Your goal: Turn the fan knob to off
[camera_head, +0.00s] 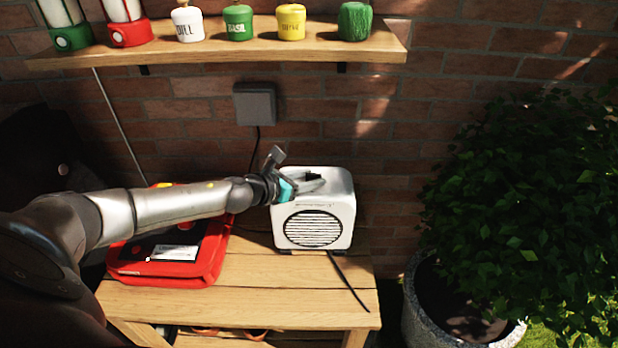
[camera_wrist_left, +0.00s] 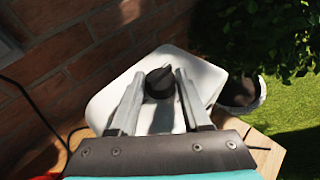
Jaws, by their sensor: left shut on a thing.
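The fan (camera_head: 344,212) is a white box with a round dark grille, standing on the wooden table. Its black knob (camera_wrist_left: 158,83) sits on the fan's top face and shows between my fingers in the left wrist view; in the head view it is partly hidden by the fingers. My left gripper (camera_head: 317,182) reaches in from the left over the fan's top. Its two grey fingers are shut on the knob, one on each side. I cannot read which setting the knob points to. My right gripper is not in view.
A red case (camera_head: 165,271) lies on the wooden table (camera_head: 240,300) left of the fan, under my left arm. A shelf (camera_head: 225,52) with several jars hangs above. A large potted plant (camera_head: 530,200) stands right of the table.

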